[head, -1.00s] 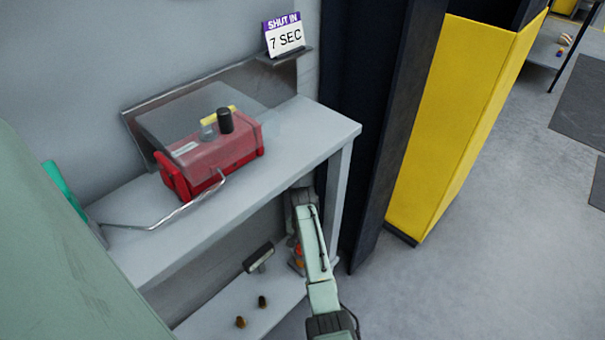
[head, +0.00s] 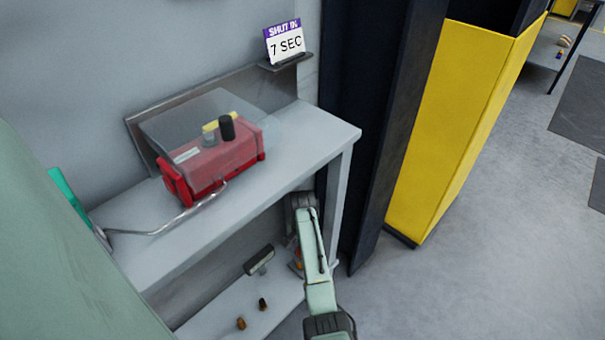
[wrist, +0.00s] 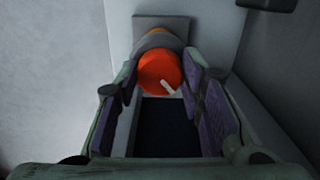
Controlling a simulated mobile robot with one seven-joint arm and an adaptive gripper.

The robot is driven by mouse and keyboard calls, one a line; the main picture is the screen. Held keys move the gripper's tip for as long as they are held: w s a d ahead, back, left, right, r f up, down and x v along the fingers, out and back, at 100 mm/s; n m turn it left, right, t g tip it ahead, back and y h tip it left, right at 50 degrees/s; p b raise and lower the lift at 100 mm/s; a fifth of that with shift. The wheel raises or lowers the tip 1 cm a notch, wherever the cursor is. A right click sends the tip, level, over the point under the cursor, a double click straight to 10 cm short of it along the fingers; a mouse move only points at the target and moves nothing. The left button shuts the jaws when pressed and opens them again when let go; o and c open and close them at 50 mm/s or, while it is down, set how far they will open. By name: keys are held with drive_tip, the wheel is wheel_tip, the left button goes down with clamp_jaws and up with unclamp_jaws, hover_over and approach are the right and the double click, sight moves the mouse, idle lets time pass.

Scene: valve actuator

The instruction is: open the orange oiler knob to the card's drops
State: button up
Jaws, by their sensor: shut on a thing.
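The orange oiler knob (wrist: 160,73) shows in the wrist view, round, with a pale pointer mark at its lower right. My gripper (wrist: 158,88) has its two purple-padded fingers on either side of the knob and is shut on it. In the head view my arm reaches down beside the bench, and a bit of orange (head: 298,262) shows just left of it on the lower level; the gripper itself is hidden there. The card (head: 287,44) stands on a small wall ledge and reads "SHUT IN 7 SEC".
A red actuator (head: 215,160) under a clear cover sits on the grey bench (head: 315,130), with a bent metal lever ending in a green grip (head: 68,194). Small brown pieces (head: 251,313) lie on the lower shelf. A yellow cabinet (head: 455,120) stands right; open floor lies beyond.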

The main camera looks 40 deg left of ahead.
drive_tip(key=o, duration=1.1)
drive_tip(key=shift+o, duration=0.2)
drive_tip(key=shift+r, duration=0.15)
wheel_tip(320, 180, up, 12)
